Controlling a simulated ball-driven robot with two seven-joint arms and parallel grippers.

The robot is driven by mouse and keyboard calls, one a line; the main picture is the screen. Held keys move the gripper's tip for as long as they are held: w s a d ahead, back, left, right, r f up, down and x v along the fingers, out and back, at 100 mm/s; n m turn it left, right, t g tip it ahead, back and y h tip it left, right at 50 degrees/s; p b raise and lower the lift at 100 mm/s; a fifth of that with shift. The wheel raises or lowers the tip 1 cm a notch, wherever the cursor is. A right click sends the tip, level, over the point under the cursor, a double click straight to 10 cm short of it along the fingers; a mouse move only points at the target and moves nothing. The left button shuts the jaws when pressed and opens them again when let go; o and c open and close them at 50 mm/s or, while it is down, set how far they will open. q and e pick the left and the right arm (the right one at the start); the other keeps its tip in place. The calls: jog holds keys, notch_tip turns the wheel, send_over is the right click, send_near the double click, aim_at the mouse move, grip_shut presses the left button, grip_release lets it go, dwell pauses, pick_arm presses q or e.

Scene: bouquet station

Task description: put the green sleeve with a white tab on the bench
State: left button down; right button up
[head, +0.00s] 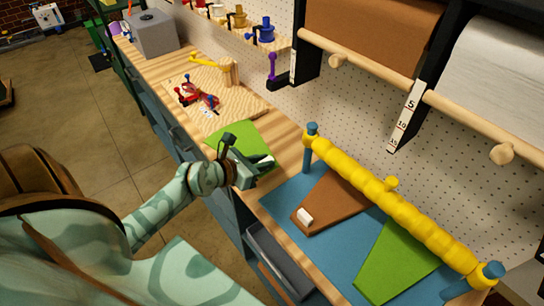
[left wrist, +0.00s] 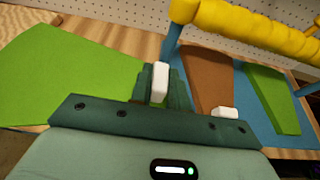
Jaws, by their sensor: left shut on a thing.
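My left gripper (head: 262,166) is over the near edge of the wooden bench (head: 285,128), shut on the white tab of a green sleeve (head: 238,140). In the left wrist view the white tab (left wrist: 160,80) stands between the fingers, and the flat green sleeve (left wrist: 65,75) spreads out to the left. The sleeve lies over the bench left of the blue mat; I cannot tell whether it touches the wood. Part of it is hidden by my gripper. My right gripper is not in view.
On the blue mat (head: 283,200) are a brown sleeve (head: 335,200) with a white tab (head: 305,216) and another green sleeve (head: 395,262). A yellow roller (head: 385,195) on blue posts spans above them. Red and blue tools (head: 197,97) lie farther left on a woven board.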

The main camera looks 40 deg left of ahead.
pick_arm(q)
jog(key=w+a+f+b, duration=0.1)
jog(key=w+f, duration=0.1)
jog(key=w+f+b, duration=0.1)
jog(key=w+f, duration=0.1)
jog(key=w, duration=0.1)
jog(key=w+a+f+b, duration=0.1)
jog(key=w+f+b, duration=0.1)
jog(key=shift+w+a+f, duration=0.2)
jog(key=shift+a+f, duration=0.1)
jog(key=shift+f, duration=0.1)
jog(key=shift+w+a+f+b, duration=0.1)
jog(key=shift+w+f+b, duration=0.1)
jog(key=shift+f+b, duration=0.1)
jog(key=f, duration=0.1)
jog(key=f+b, duration=0.2)
jog(key=shift+w+a+f, duration=0.1)
jog(key=shift+w+f, duration=0.15)
jog(key=shift+r, duration=0.1)
jog(key=c, duration=1.7)
grip_release()
jog(key=o, duration=0.4)
jog(key=shift+c, duration=0.2)
